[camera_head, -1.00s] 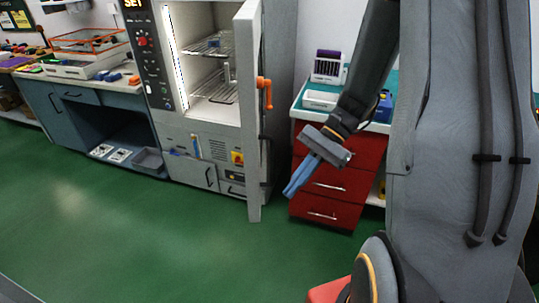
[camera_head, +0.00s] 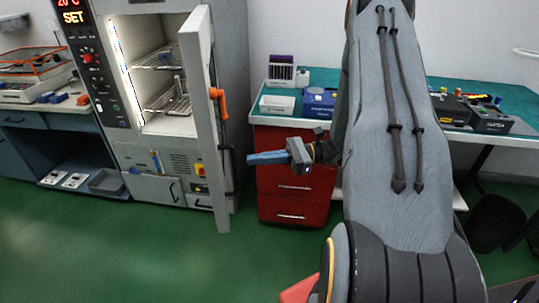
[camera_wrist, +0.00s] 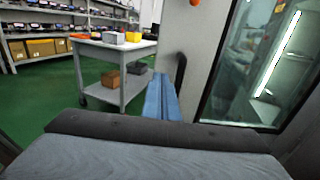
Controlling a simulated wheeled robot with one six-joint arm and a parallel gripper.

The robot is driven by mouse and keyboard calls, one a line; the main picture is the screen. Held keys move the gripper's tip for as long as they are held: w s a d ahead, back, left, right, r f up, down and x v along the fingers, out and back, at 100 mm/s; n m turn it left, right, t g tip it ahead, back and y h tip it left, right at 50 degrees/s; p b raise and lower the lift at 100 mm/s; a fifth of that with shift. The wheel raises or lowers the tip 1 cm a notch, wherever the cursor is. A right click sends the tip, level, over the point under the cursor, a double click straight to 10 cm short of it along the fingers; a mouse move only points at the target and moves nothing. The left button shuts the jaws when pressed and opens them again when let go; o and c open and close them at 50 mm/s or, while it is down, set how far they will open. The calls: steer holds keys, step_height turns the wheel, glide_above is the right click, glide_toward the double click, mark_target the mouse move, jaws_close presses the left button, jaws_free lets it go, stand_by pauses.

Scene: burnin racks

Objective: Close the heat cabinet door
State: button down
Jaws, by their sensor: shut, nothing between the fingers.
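The heat cabinet (camera_head: 140,160) stands at the left in the head view, its lit inside with wire shelves showing. Its door (camera_head: 198,85) is swung open toward me and seen nearly edge-on, with an orange handle (camera_head: 219,98) on its right-hand side. My gripper (camera_head: 250,159) is shut and empty, its blue fingers pointing left, to the right of the door and below the orange handle. In the wrist view the blue fingers (camera_wrist: 161,98) are together beside a door panel with a dark window (camera_wrist: 250,70) and a dark curved bar (camera_wrist: 181,72). I cannot tell whether they touch the door.
A red drawer unit (camera_head: 290,190) with small items on top stands behind my gripper. A blue workbench (camera_head: 30,140) is left of the cabinet. A teal-topped table (camera_head: 450,95) is at the right. Green floor (camera_head: 130,250) is clear in front of the cabinet.

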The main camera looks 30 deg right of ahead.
mark_target(234, 162)
steer(key=p+x, duration=0.2)
steer(key=x, duration=0.5)
steer(key=shift+p, duration=0.3)
steer(key=shift+w+a, duration=0.15)
steer(key=shift+a, duration=0.25)
